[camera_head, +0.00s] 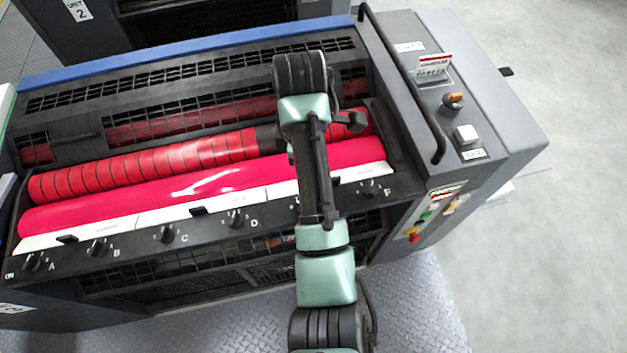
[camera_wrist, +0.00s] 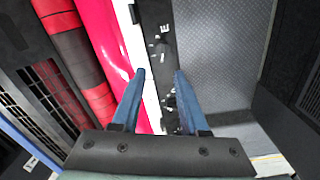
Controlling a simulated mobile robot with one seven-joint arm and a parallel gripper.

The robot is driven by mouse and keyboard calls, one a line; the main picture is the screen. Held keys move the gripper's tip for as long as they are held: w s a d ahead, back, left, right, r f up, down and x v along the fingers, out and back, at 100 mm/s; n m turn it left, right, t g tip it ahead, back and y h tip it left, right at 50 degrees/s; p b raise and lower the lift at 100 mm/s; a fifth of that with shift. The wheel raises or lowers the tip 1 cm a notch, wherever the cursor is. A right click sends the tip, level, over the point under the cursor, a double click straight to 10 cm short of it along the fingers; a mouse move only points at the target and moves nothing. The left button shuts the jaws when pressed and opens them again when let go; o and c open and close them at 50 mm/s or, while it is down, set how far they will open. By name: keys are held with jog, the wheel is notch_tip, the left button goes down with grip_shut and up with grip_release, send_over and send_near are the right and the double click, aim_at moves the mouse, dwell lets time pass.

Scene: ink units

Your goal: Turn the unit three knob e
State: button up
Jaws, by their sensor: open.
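The knob row runs along the front ledge (camera_head: 200,235) of the ink unit in the head view. Knobs A (camera_head: 32,262), B (camera_head: 98,247), C (camera_head: 167,233), D (camera_head: 237,217) and F (camera_head: 370,188) show; knob e is hidden behind my arm. In the wrist view, knob e (camera_wrist: 160,48) appears on the dark strip beside its letter, a little beyond the fingertips. Another knob (camera_wrist: 170,98) shows farther down, between the fingers. The fingers are hidden in the head view.
A magenta roller (camera_head: 100,212) and a red striped roller (camera_head: 90,180) lie behind the ledge. A side console (camera_head: 485,110) with a dark handrail (camera_head: 425,130) stands at the right. Tread-plate floor (camera_head: 410,290) in front is clear. Unit 2 (camera_head: 200,20) stands behind.

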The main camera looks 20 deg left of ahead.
notch_tip(320, 180, down, 13)
jog(key=shift+s+r+b, duration=0.1)
jog(key=shift+s+b, duration=0.05)
jog(key=shift+b, duration=0.45)
grip_shut()
